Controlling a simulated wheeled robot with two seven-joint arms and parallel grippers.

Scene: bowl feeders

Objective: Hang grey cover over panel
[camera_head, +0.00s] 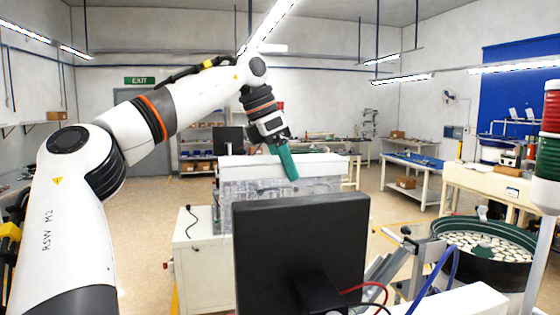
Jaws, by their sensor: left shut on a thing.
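My left gripper (275,140) reaches in from the left at the end of a raised white arm. It is shut on a narrow teal-green piece (289,163) that hangs down, tilted, in front of a machine's white top. I cannot tell whether the piece touches that top. No clearly grey cover shows; the held piece looks teal-green. A dark flat panel (300,240), like a monitor seen from behind, stands in the near middle, below and nearer than the held piece. Nothing hangs over it. My right gripper is not in view.
A machine with a white top (240,168) and clear walls stands behind the panel. A round bowl feeder (484,243) full of small pale parts is at the right, with a metal chute, blue and red cables nearby. A blue-topped bench (412,162) stands farther back. Open floor lies between.

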